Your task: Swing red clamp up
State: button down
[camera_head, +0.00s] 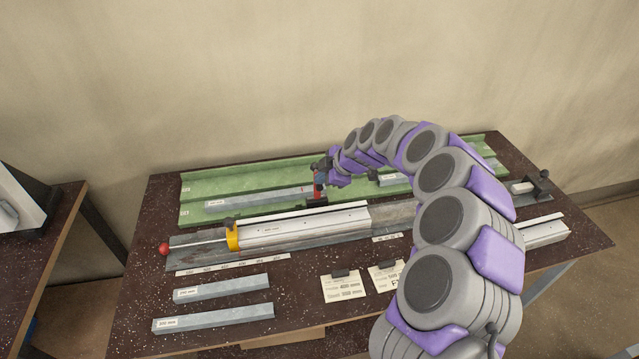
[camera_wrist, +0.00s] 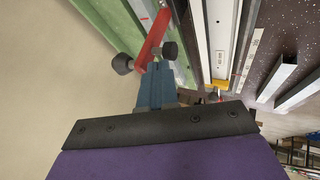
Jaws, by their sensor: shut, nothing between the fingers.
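The red clamp (camera_head: 317,187) stands at the back edge of the bench fixture, on a dark base. In the head view it is small and partly covered by my gripper (camera_head: 322,170), which is right at its top. In the wrist view the red clamp arm (camera_wrist: 156,32) runs at a slant just beyond my blue fingers (camera_wrist: 156,78), with dark knobs beside it. My fingers are shut with nothing held between them. Whether they touch the red arm I cannot tell. A light profile (camera_head: 300,227) lies in the fixture in front of the clamp.
A yellow block (camera_head: 233,238) and a red ball handle (camera_head: 163,249) are at the fixture's left end. A green tray (camera_head: 225,182) with grey profiles lies behind. Two loose profiles (camera_head: 212,318) and paper cards (camera_head: 343,286) lie in front. My arm covers the bench's right part.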

aim_at(316, 172)
jog(key=shift+w+a, duration=0.25)
jog(key=shift+a, duration=0.25)
jog(key=shift+w+a+r+g+h, duration=0.1)
jog(key=shift+w+r+g+h, duration=0.1)
jog(key=shift+w+g, duration=0.45)
jog(key=shift+w+r+g+h, duration=0.1)
jog(key=shift+w+g+h, duration=0.1)
jog(key=shift+w+g, duration=0.4)
